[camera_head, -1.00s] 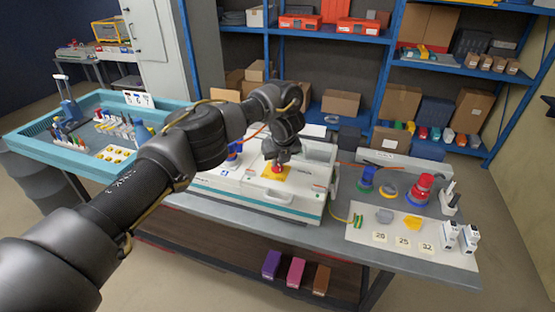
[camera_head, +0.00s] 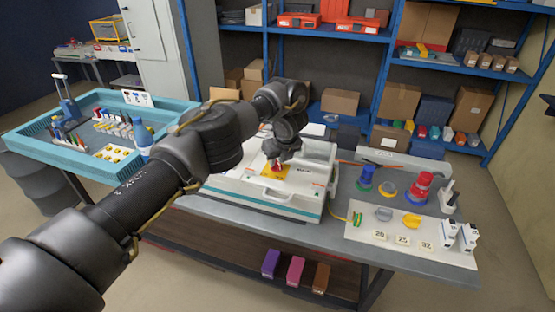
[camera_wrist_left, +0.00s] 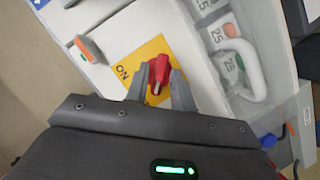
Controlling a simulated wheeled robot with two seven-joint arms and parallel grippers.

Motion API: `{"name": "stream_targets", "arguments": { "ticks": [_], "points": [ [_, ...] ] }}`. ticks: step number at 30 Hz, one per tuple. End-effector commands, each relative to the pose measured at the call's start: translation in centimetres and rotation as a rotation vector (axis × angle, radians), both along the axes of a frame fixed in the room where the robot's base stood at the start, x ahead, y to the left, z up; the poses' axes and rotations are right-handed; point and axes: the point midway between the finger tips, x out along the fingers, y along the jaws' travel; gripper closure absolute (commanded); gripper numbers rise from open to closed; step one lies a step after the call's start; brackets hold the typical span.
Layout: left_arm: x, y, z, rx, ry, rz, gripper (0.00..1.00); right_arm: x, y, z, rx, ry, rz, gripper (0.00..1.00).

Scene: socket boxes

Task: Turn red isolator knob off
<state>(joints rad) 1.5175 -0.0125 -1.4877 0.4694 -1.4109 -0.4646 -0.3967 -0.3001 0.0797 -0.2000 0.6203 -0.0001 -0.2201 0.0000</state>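The red isolator knob (camera_head: 277,166) sits on a yellow plate (camera_head: 268,173) on top of the white socket box (camera_head: 255,188). In the left wrist view the red knob (camera_wrist_left: 178,80) stands on the yellow plate (camera_wrist_left: 132,62), which bears the word ON. My left gripper (camera_head: 278,158) is over the knob, pointing down. My right gripper is out of view.
A white board (camera_head: 385,238) with plugs and numbered tags lies on the table to the right. A teal tray table (camera_head: 60,150) with tools stands at the left. Blue shelving (camera_head: 385,80) stands behind.

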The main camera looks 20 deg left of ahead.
Motion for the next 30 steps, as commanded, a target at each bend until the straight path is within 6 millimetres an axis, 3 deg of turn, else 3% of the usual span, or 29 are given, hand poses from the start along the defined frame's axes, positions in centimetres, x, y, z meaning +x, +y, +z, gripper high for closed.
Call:
{"name": "stream_targets", "arguments": {
  "ticks": [11, 17, 21, 27, 30],
  "points": [
    [0.0, 0.0, 0.3, 0.0, 0.0, -0.001, 0.66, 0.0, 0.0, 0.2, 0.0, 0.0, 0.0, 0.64],
    [-0.7, -0.6, 3.1, 0.0, -0.001, -0.004, 0.66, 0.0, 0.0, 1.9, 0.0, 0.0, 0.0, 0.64],
    [-1.3, -1.3, 5.5, 0.003, -0.003, -0.005, 0.66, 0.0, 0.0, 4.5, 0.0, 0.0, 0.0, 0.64],
    [-2.3, -2.1, 8.4, 0.004, -0.001, -0.006, 0.66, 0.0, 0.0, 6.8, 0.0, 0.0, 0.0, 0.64],
    [-2.6, -2.5, 9.1, 0.002, -0.002, -0.005, 0.66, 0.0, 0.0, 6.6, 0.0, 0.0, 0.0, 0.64]
  ]
}}
